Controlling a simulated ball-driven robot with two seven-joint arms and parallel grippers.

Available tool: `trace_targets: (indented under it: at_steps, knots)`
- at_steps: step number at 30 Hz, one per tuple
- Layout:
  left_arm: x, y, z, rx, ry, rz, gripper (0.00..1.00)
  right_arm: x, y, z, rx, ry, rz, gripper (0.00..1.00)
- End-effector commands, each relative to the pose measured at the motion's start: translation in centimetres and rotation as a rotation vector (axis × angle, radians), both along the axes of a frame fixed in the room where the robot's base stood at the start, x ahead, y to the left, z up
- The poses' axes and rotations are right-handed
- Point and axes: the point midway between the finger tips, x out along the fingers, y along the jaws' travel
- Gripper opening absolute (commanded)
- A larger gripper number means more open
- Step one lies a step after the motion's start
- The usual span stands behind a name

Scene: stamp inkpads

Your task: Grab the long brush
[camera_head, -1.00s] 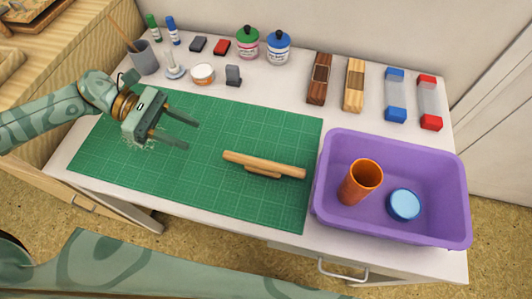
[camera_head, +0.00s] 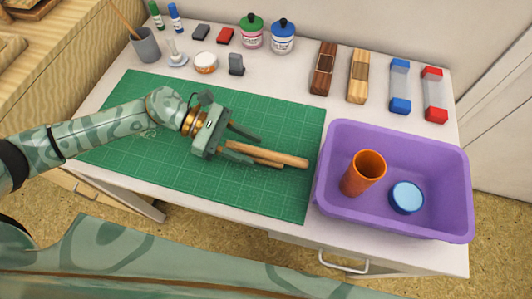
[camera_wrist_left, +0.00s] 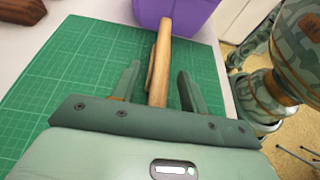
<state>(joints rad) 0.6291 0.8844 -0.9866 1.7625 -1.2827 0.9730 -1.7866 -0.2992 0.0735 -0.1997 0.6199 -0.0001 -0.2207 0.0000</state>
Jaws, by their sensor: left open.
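The long brush (camera_head: 280,156) appears as a long, light wooden bar with a shorter wooden strip along its side. It lies on the green cutting mat (camera_head: 150,95), and no bristles are clearly visible. My left gripper (camera_head: 256,148) is open, low over the mat at the bar's left end. In the left wrist view, the bar (camera_wrist_left: 161,60) runs between the two spread fingers (camera_wrist_left: 159,72), with gaps on both sides. Its near end is hidden by the gripper body. My right gripper is not in view.
A purple bin (camera_head: 335,212) right of the mat holds an orange cup (camera_head: 363,173) and a blue round lid (camera_head: 406,197). A grey cup (camera_head: 146,46) with a thin stick, jars, stamps and blocks line the back. The mat's left part is clear.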

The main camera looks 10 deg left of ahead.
Motion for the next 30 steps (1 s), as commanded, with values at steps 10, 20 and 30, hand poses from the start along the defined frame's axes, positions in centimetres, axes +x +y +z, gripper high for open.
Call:
trace_targets:
  at_steps: [10,20,30]
  knots:
    - [0.0,0.1,0.0,0.000,0.000,0.000,0.00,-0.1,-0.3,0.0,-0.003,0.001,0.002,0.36]
    - [0.0,0.1,0.5,-0.001,-0.001,0.000,0.00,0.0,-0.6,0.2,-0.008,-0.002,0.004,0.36]
    - [-2.0,-1.1,6.5,-0.002,-0.006,-0.005,0.00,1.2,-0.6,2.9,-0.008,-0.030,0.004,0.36]
